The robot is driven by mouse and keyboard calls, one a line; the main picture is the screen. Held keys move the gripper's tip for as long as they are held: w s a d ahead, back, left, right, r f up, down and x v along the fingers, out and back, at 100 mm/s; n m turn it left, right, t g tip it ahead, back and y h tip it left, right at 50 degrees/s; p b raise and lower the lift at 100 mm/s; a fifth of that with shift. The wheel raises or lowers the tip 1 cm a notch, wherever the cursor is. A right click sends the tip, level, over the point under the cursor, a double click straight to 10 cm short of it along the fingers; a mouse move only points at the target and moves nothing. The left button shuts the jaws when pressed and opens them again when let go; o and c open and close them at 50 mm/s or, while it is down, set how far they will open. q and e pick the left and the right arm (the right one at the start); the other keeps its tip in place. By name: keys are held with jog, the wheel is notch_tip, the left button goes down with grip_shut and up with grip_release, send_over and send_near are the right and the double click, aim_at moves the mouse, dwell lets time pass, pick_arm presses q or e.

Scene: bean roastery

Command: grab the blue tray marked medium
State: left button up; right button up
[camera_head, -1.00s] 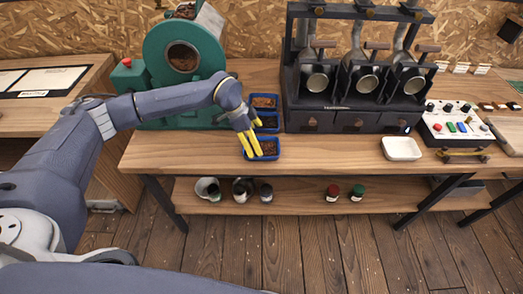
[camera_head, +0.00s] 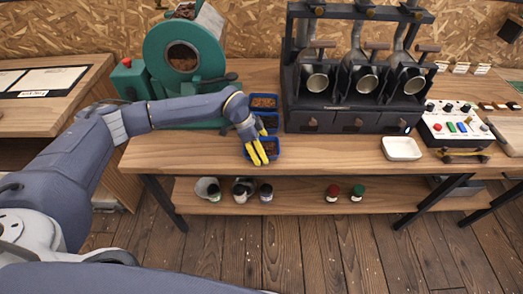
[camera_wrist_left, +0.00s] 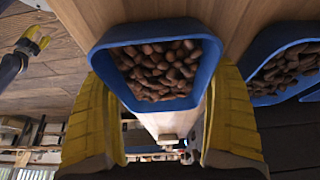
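Three blue trays of brown beans stand in a row on the bench: a back tray (camera_head: 264,101), a middle tray (camera_head: 270,122) and a front tray (camera_head: 272,146). No marking is readable, so I cannot tell which is medium. My left gripper (camera_head: 259,162) is over the front tray, its yellow fingers pointing down. In the left wrist view the front tray (camera_wrist_left: 205,48) lies between the spread fingers of my left gripper (camera_wrist_left: 165,125); I see no clear grip on it. Another tray (camera_wrist_left: 256,55) is beside it. My right gripper (camera_wrist_left: 36,40) shows small at the upper left.
A green roasting machine (camera_head: 160,60) stands behind and left of the trays. A black rack with metal scoops (camera_head: 318,112) stands to their right. A white dish (camera_head: 402,148) and a control box (camera_head: 450,125) are farther right. The bench front between front tray and dish is clear.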

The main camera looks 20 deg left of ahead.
pick_arm(q)
jog(key=c, duration=0.5)
jog(key=shift+r, duration=0.15)
